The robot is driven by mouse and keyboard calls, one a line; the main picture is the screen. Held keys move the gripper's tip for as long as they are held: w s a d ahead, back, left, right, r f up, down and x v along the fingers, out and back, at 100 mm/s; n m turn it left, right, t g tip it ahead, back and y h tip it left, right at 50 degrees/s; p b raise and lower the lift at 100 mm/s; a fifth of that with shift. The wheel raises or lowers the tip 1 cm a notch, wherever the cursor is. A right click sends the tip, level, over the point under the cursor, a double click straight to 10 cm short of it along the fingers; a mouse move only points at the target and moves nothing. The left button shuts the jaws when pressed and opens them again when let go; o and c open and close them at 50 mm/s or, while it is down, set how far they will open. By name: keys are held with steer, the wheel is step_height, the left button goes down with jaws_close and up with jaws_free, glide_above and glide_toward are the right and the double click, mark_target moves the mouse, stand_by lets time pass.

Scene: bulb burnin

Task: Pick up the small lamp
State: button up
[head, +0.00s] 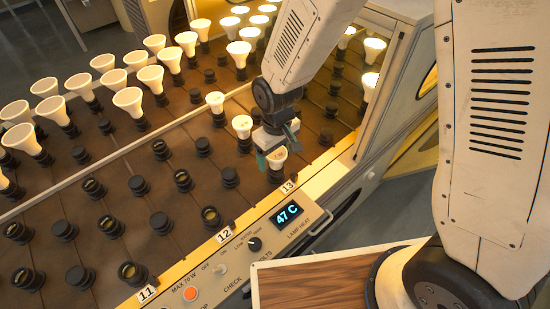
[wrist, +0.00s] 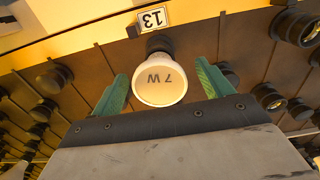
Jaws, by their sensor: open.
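A small white lamp (head: 277,158) marked "7 W" stands in a dark socket at the front of the row labelled 13. In the wrist view the lamp (wrist: 160,85) faces the camera with its round white front, close to the middle. My gripper (head: 278,146) is over this lamp in the head view. In the wrist view my gripper (wrist: 161,72) has its two green fingers apart, one on each side of the lamp. A gap shows on both sides, and neither finger seems to touch it. In the head view the gripper partly hides the lamp.
Two more white lamps (head: 242,126) (head: 214,101) stand behind it in the same row. Larger white lamps (head: 128,99) fill sockets at the back left. Several empty dark sockets (head: 210,217) lie to the left. A control panel (head: 255,243) reading 47 C runs along the front edge.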

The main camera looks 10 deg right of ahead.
step_height(320, 180, down, 2)
steer(key=shift+f, duration=0.2)
steer(key=c, duration=1.1)
steer(key=shift+r, duration=0.15)
